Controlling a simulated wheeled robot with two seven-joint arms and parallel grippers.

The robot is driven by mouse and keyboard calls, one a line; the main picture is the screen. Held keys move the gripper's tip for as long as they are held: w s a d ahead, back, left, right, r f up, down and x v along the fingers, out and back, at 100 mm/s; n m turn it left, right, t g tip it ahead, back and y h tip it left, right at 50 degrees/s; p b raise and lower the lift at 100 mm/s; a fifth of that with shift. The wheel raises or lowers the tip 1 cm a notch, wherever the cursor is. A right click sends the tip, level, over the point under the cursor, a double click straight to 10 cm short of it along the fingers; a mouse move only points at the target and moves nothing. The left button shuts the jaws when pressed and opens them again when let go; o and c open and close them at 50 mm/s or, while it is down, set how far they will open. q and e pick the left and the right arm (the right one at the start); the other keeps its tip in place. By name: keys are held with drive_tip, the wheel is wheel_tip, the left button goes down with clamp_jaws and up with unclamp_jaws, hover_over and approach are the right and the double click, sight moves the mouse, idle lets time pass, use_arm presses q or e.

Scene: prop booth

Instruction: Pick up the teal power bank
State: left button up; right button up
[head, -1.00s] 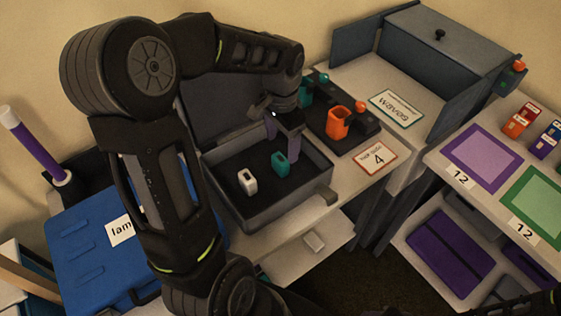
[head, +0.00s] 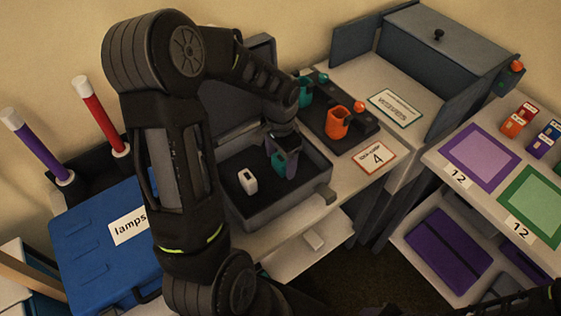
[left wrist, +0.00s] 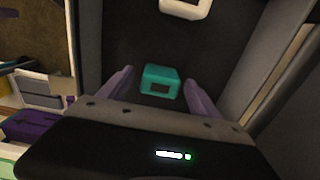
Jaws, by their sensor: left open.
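The teal power bank (head: 279,160) stands in the open grey case, partly hidden behind my left gripper (head: 284,168) in the head view. The left wrist view shows the teal power bank (left wrist: 160,80) between the two purple fingers of the left gripper (left wrist: 160,92). The fingers are spread, with a gap on each side of it. My left gripper points down into the case and is open. My right gripper is not clearly in view.
A white power bank (head: 247,181) stands beside the teal one in the case (head: 232,206), whose raised lid is behind. A dark tray (head: 349,142) with orange and teal holders stands right of the case. A blue lamps case (head: 95,245) lies to the left.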

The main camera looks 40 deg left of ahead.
sight(281, 158)
idle(0.6)
use_arm(q)
clamp_jaws()
idle(0.7)
wheel_tip(281, 158, up, 10)
drive_tip(key=shift+b, duration=0.65)
